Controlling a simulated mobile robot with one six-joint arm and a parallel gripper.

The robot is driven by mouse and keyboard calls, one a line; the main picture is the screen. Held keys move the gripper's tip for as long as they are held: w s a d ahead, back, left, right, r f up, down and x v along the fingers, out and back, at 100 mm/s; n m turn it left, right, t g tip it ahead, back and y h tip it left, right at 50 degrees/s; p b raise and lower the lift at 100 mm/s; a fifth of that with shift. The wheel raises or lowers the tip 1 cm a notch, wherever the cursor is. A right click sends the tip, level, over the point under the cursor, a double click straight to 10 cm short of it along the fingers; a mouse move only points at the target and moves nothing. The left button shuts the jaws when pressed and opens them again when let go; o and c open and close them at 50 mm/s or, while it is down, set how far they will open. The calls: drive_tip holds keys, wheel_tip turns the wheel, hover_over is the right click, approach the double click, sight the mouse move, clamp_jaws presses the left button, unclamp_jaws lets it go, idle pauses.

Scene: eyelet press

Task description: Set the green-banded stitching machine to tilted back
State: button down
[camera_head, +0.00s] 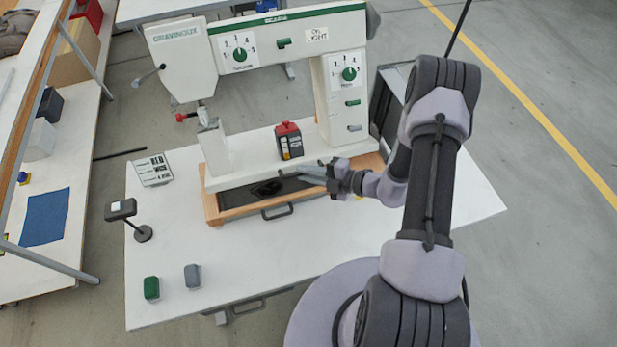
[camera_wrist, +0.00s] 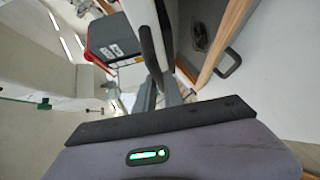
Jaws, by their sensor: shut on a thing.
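The white stitching machine (camera_head: 284,50) with a green band along its top stands on the table at the centre of the head view. Its bed (camera_head: 243,148) sits above a wooden base (camera_head: 213,212), and a dark opening (camera_head: 237,196) shows between the bed's front edge and the base. The bed looks raised at the front; how far is hard to tell. My gripper (camera_head: 324,176) is shut at the bed's front edge, right of the middle. In the wrist view the fingers (camera_wrist: 158,60) reach along that edge; the exact contact is partly hidden.
A handle (camera_head: 277,211) projects from the base front.

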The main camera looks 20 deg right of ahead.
drive_tip(key=shift+w+r+p, duration=0.5)
drive_tip(key=shift+w+r, duration=0.3)
drive_tip(key=shift+r, duration=0.2)
drive_tip(key=shift+w+r+p, duration=0.45)
drive_tip(key=shift+w+r, duration=0.3)
drive_tip(key=shift+r, duration=0.25)
drive_tip(key=c, duration=1.5)
unclamp_jaws()
drive_tip(key=shift+o, duration=0.2)
drive_tip(key=p+v, duration=0.1)
drive_tip(key=v, duration=1.6)
drive_tip(key=shift+d+r, duration=0.15)
drive_tip(key=shift+d, duration=0.05)
